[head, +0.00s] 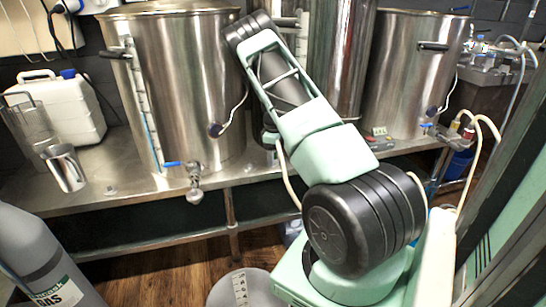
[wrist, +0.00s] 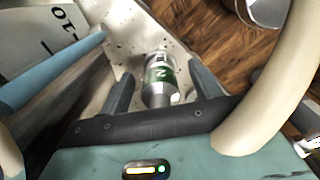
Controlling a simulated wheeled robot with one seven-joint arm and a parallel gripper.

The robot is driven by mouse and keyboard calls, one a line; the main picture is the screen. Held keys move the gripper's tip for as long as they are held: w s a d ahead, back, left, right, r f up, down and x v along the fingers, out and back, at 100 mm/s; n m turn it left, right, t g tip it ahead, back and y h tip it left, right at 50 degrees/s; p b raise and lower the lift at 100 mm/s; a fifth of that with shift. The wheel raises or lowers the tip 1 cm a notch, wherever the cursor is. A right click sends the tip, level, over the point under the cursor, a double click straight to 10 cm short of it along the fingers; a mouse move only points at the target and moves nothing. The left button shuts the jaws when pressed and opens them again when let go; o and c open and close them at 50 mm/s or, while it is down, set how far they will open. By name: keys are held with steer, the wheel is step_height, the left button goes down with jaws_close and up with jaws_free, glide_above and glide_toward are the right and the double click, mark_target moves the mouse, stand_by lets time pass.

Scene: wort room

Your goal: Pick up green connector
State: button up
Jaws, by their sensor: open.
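The green connector (wrist: 161,76) shows in the wrist view as a short silver cylinder with a green band and a pale letter. My gripper (wrist: 160,68) is open, with one dark finger on each side of the connector. In the picture the connector lies between the fingers, with a gap on both sides. I cannot tell how deep between them it is. In the head view my gripper is hidden behind my arm, and I cannot make out the connector there.
A thick beige hose (wrist: 275,85) curves close by on the right in the wrist view. A blue rod (wrist: 50,78) and a marked white panel (wrist: 55,35) are on the left. Steel pots (head: 185,90) (head: 410,80) stand on the steel bench (head: 75,195). A grey cylinder (head: 40,255) stands in front.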

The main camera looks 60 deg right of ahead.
steer(key=shift+c, duration=0.3)
jaws_close()
steer(key=shift+r, duration=0.1)
steer(key=shift+a+r, duration=0.2)
steer(key=shift+r, duration=0.4)
step_height(320, 180, up, 6)
steer(key=shift+f+p, duration=0.15)
steer(key=shift+p, duration=0.65)
steer(key=s+a+p, duration=0.1)
steer(key=a, duration=1.8)
steer(key=shift+s+a, duration=0.3)
steer(key=shift+s, duration=0.05)
steer(key=shift+r+p, duration=1.95)
steer(key=shift+r, duration=0.3)
